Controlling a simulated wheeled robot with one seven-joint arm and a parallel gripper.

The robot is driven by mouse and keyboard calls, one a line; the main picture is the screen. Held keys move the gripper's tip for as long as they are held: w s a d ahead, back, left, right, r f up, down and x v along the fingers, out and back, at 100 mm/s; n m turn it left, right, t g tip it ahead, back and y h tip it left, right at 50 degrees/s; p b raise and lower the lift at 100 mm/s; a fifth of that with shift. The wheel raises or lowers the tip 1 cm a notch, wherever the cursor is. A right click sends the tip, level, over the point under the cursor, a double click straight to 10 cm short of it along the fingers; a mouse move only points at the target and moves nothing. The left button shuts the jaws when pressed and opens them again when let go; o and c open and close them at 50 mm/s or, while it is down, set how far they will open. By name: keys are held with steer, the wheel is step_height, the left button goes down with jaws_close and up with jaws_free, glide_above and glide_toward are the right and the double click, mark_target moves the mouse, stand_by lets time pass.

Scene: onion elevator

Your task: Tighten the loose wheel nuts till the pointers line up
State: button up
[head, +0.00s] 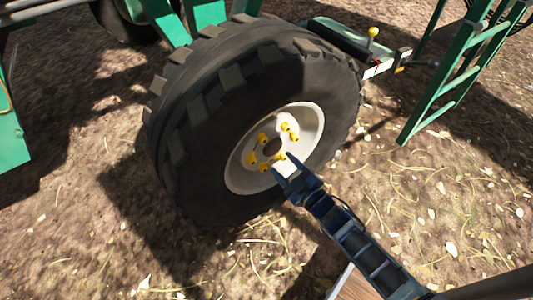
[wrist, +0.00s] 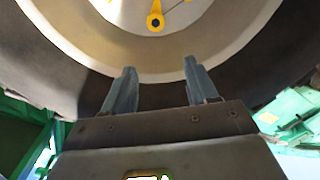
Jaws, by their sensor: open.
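A large black tyre (head: 215,120) with a cream rim (head: 240,178) stands on the ground in the head view. Several yellow wheel nuts with pointers, such as the upper right one (head: 288,128) and the left one (head: 251,158), ring the hub. Their exact pointing directions are too small to tell. My gripper (head: 285,165) is open and empty in front of the lower part of the rim. In the wrist view my gripper (wrist: 158,80) has its fingers apart, below one yellow nut (wrist: 155,20) whose pointer tip aims down. The other nuts are mostly out of that view.
A green ladder (head: 455,80) stands at the right of the wheel. A green frame (head: 335,35) with a yellow-knobbed lever (head: 373,33) is behind it. A wooden board (head: 355,285) lies at the bottom. Bare, straw-strewn ground (head: 60,230) is open at the left.

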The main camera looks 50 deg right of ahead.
mark_target(264, 141)
steer(key=x, duration=0.4)
steer(key=d+f+b+x, duration=0.1)
steer(key=x, duration=0.3)
steer(key=f+b+x, duration=0.1)
steer(key=x, duration=0.3)
steer(key=shift+s+d, duration=0.25)
steer(key=shift+s, duration=0.05)
steer(key=c, duration=1.1)
